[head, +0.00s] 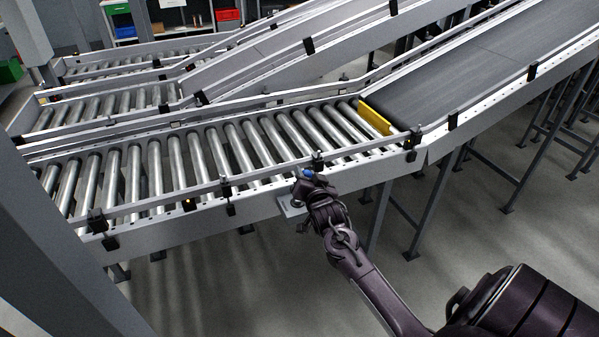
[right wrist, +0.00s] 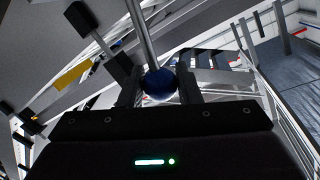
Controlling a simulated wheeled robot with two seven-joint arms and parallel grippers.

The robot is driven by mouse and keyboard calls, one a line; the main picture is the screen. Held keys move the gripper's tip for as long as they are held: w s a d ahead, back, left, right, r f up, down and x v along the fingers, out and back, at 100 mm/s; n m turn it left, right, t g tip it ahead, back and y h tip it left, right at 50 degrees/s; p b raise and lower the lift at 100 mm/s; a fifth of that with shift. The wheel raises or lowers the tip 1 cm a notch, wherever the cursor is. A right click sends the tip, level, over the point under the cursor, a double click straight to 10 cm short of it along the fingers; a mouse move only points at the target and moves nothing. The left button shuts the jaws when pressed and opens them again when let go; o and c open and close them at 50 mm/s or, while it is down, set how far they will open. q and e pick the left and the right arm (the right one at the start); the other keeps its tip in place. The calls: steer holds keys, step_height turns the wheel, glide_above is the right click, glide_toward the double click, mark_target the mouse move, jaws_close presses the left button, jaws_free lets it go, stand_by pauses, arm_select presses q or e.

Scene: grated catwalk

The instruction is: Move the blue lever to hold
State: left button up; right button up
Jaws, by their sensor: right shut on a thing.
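The blue lever shows as a dark blue ball knob (right wrist: 159,84) on a thin metal rod (right wrist: 142,35) in the right wrist view. In the head view only a bit of its blue knob (head: 308,173) shows at the tip of my right gripper (head: 306,182). A small grey plate (head: 291,206) is on the conveyor's side under the gripper. In the right wrist view the knob sits between the two fingers of my right gripper (right wrist: 159,90), which is shut on it. The hold mark cannot be made out. My left gripper is not in view.
A roller conveyor (head: 150,165) with side rails runs behind the lever. A dark belt incline (head: 470,70) rises to the right past a yellow strip (head: 375,117). Support legs (head: 400,205) stand below. The grey floor (head: 230,290) in front is open.

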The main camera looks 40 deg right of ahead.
steer(key=shift+s+d+f, duration=0.15)
steer(key=shift+d+f, duration=0.05)
steer(key=shift+d, duration=0.35)
steer(key=shift+d+f, duration=0.1)
steer(key=o, duration=0.9)
steer(key=v, duration=0.7)
steer(key=shift+s, duration=0.4)
